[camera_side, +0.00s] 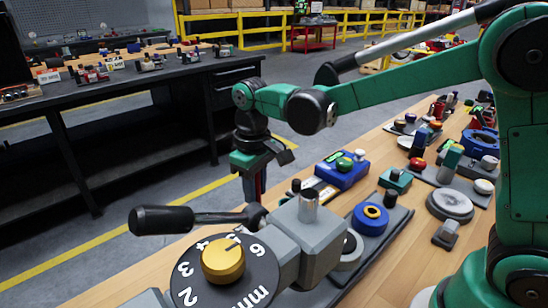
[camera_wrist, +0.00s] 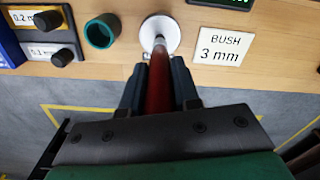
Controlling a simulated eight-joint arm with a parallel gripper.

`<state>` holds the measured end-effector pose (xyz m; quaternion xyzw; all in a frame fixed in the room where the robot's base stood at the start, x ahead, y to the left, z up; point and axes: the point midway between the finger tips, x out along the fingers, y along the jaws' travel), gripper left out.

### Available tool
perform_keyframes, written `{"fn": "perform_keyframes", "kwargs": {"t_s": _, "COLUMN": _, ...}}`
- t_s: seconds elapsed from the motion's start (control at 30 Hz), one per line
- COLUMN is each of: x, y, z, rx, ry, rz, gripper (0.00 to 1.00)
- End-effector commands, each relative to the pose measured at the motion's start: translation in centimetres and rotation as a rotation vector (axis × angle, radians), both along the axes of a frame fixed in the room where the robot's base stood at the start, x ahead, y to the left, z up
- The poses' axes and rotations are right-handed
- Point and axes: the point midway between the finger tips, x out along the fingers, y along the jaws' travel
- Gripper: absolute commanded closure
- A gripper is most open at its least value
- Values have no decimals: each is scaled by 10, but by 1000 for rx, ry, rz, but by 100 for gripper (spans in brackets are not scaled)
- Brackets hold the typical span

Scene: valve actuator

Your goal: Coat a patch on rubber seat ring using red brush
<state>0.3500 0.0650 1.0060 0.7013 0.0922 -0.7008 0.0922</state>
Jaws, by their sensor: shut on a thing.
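My gripper (camera_side: 260,168) hangs near the far edge of the wooden bench, beyond the grey valve block. In the wrist view my gripper (camera_wrist: 158,70) is shut around a red shaft (camera_wrist: 158,88), which looks like the red brush. The shaft's far end overlaps a round white disc (camera_wrist: 160,22); I cannot tell whether they touch. A sliver of red also shows below the gripper in the side view. A teal ring (camera_wrist: 102,31) lies left of the disc, apart from the shaft. I cannot tell which part is the rubber seat ring.
A sign reading "BUSH 3 mm" (camera_wrist: 220,46) lies right of the disc. The valve block (camera_side: 307,235) with a black lever (camera_side: 165,219) and yellow dial knob (camera_side: 222,260) stands in the side foreground. A blue disc (camera_side: 370,217) and several fixtures crowd the bench rightward.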

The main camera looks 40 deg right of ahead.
Motion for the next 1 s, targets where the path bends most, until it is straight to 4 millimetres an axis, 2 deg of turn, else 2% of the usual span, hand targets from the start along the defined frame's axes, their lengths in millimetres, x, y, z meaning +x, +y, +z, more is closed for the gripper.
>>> {"fn": "perform_keyframes", "kwargs": {"t_s": 1.0, "x": 0, "y": 0, "z": -7, "rx": 0, "ry": 0, "rz": 0, "gripper": 100}}
